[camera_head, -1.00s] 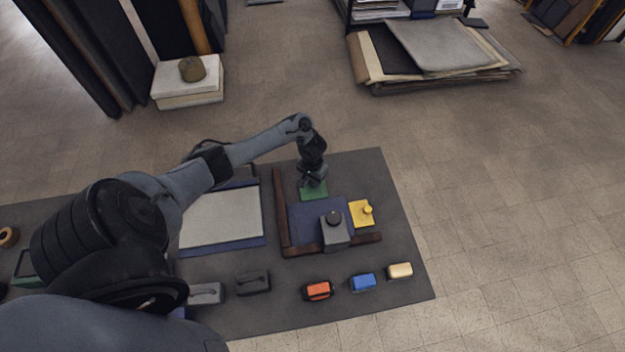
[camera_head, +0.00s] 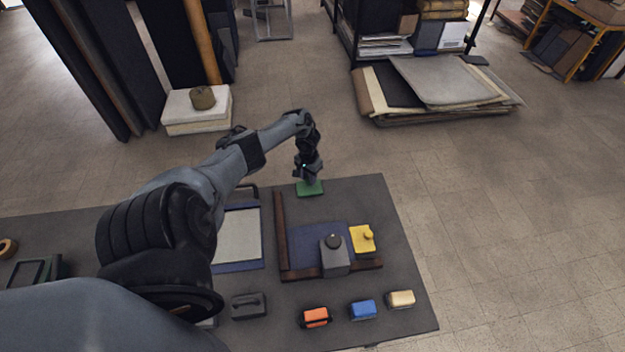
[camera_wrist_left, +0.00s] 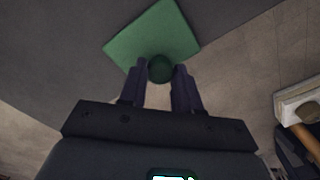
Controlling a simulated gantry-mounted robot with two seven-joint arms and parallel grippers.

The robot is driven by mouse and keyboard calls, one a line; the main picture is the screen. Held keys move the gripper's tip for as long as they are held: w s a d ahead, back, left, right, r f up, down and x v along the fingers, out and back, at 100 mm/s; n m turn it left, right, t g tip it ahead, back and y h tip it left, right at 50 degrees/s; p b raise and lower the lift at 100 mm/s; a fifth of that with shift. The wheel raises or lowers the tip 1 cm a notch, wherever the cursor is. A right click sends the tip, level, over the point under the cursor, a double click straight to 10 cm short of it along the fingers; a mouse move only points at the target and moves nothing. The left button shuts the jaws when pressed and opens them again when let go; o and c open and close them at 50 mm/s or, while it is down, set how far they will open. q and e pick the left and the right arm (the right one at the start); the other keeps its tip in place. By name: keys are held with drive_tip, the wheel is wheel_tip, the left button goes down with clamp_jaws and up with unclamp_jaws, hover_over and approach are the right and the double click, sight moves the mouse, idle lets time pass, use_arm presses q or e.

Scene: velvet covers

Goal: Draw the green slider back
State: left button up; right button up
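The green slider (camera_head: 310,188) is a flat green square with a round knob. It lies at the far edge of the dark table, behind the blue panel (camera_head: 305,236) and apart from it. My left gripper (camera_head: 310,179) is over it, pointing down. In the left wrist view the green plate (camera_wrist_left: 150,35) shows beyond the fingertips, and its dark green knob (camera_wrist_left: 160,69) sits between the two fingers (camera_wrist_left: 160,72), which close on it. My right gripper is in no view.
A grey block with a dark knob (camera_head: 334,258) and a yellow slider (camera_head: 361,239) are at the panel. Brown rails (camera_head: 281,228) run along its left and front. Orange (camera_head: 316,317), blue (camera_head: 362,310) and tan (camera_head: 400,299) blocks stand in front.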

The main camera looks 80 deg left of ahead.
sight(308, 177)
use_arm(q)
drive_tip(key=o, duration=0.4)
drive_tip(key=shift+s+a, duration=0.1)
drive_tip(key=shift+a, duration=0.15)
drive_tip(key=shift+d, duration=0.1)
drive_tip(key=shift+r+p, duration=0.3)
drive_tip(key=shift+r, duration=0.2)
drive_tip(key=shift+r+p, duration=1.65)
drive_tip(key=shift+r, duration=3.25)
